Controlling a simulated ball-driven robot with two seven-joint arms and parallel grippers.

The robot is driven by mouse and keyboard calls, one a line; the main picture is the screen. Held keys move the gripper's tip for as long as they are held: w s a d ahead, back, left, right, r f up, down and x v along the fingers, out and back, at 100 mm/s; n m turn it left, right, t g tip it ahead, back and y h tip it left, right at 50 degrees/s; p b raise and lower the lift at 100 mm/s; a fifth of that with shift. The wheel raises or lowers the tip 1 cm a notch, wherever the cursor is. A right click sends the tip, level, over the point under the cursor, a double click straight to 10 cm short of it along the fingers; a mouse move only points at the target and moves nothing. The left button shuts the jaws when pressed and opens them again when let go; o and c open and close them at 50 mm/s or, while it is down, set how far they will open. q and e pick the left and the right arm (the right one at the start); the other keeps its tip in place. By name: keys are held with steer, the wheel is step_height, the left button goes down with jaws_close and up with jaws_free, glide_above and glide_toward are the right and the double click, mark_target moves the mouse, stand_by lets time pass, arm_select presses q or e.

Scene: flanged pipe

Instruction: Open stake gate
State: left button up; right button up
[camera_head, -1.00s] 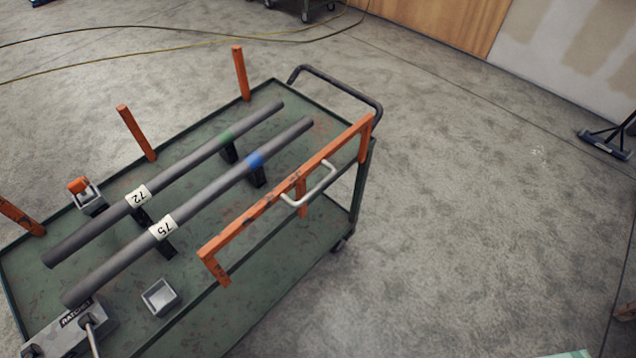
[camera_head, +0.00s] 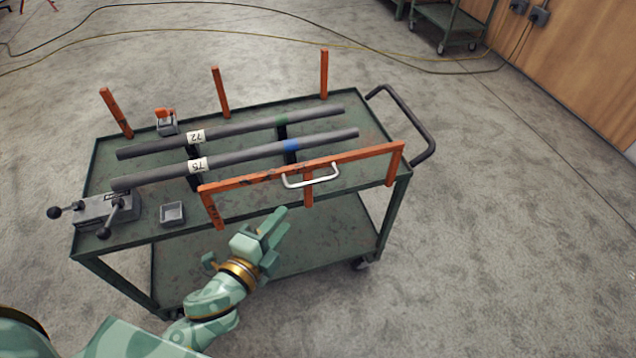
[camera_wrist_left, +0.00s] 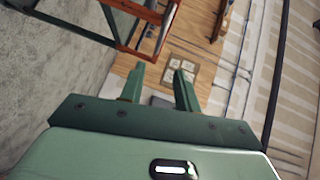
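The stake gate (camera_head: 290,170) is an orange rail on short posts along the near side of the green cart. A white handle (camera_head: 312,181) is fixed to the rail near its middle. My left gripper (camera_head: 281,221) is in front of the cart, below and a little left of the handle in the head view, apart from it. Its two fingers are spread with nothing between them in the left wrist view (camera_wrist_left: 159,82). Orange bars (camera_wrist_left: 150,18) also show at the top of that view, probably the gate. My right gripper is not in view.
The cart top (camera_head: 250,205) bears two grey pipes marked 72 (camera_head: 240,130) and 75 (camera_head: 240,162) on black supports. A clamp block (camera_head: 97,209) and a small grey box (camera_head: 172,213) are at the left. Orange stakes (camera_head: 219,92) stand along the far side. Floor right of the cart is clear.

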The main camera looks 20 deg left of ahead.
mark_target(317, 180)
arm_select(q)
steer(key=x, duration=0.5)
steer(key=b+x, duration=0.1)
steer(key=x, duration=0.8)
steer(key=shift+w+d+f+b, duration=0.15)
steer(key=shift+w+d+b, duration=0.05)
steer(key=shift+d+b, duration=0.2)
steer(key=shift+w, duration=0.2)
steer(key=shift+a, duration=0.15)
jaws_close()
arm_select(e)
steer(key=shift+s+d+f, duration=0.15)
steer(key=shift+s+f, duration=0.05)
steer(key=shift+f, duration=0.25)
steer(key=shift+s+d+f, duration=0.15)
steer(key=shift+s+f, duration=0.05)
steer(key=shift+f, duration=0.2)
